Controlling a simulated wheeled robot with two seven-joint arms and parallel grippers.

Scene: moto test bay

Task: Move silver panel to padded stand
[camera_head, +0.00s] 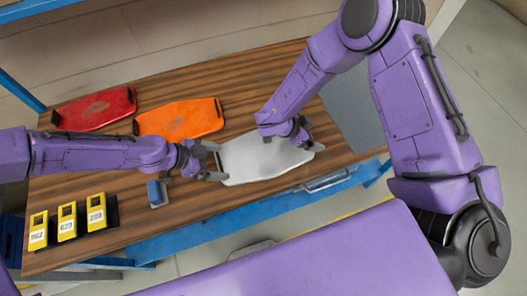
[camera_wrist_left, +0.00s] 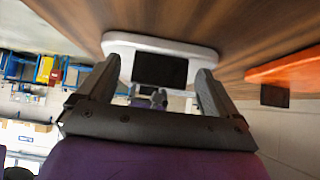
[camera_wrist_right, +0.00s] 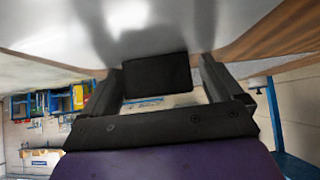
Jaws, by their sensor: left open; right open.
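The silver panel (camera_head: 262,163) lies flat on the wooden table near its front edge. My left gripper (camera_head: 214,163) is open at the panel's left end. In the left wrist view the panel's pale end (camera_wrist_left: 118,42) and its black handle block (camera_wrist_left: 160,69) show ahead of and between the open fingers (camera_wrist_left: 152,92). My right gripper (camera_head: 296,138) is open over the panel's right part. In the right wrist view a black block (camera_wrist_right: 157,76) on the panel (camera_wrist_right: 160,25) sits between the open fingers. A flat grey pad (camera_head: 352,110), perhaps the padded stand, covers the table's right end.
An orange panel (camera_head: 180,118) and a red panel (camera_head: 95,108) lie toward the table's back left. Several yellow numbered blocks (camera_head: 67,222) stand at the front left. A small blue object (camera_head: 157,193) is near my left gripper. A metal handle (camera_head: 328,181) is on the front edge.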

